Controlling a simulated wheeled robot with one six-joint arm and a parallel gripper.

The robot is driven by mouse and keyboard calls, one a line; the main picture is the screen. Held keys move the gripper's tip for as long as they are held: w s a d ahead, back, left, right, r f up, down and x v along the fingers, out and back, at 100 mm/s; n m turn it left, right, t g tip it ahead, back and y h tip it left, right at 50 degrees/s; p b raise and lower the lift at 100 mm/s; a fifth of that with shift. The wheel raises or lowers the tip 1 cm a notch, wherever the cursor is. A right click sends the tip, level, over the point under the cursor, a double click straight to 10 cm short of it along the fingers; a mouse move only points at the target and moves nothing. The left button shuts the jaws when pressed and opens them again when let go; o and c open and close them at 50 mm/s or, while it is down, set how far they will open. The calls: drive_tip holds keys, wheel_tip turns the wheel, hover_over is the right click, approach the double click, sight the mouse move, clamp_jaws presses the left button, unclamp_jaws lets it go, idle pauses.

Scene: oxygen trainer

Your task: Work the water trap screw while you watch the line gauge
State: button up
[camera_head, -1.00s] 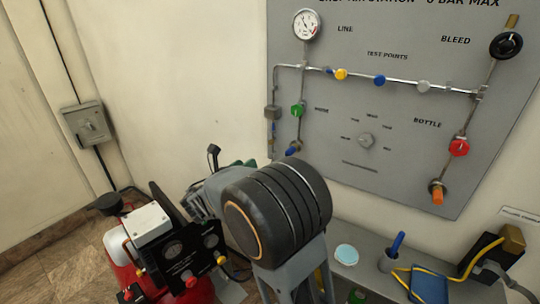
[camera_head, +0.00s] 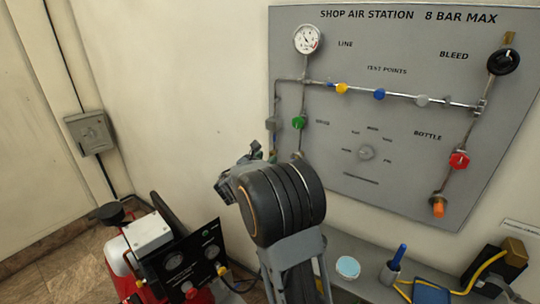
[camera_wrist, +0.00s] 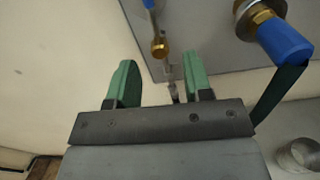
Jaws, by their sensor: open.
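The line gauge (camera_head: 306,39) is a round white dial at the panel's upper left, in clear view; its small figures are too fine to read. The water trap's grey body (camera_head: 272,124) is on the pipe at the panel's left edge. In the wrist view, a blue bowl with a brass screw (camera_wrist: 160,47) at its lower end hangs at top centre; I take this for the trap screw. My gripper (camera_wrist: 160,61) is open, its two green fingers empty. The screw appears just beyond and between the fingertips. In the head view my arm hides the screw.
A blue-capped brass fitting (camera_wrist: 284,40) is close to the right of my fingers. A green knob (camera_head: 299,122) is on the adjoining pipe. The red compressor (camera_head: 128,262) stands at lower left; a bench with a blue-handled tool (camera_head: 399,256) is at lower right.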

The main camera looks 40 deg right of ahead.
sight(272, 153)
drive_tip(key=shift+x, duration=1.35)
drive_tip(key=shift+c, duration=0.2)
clamp_jaws()
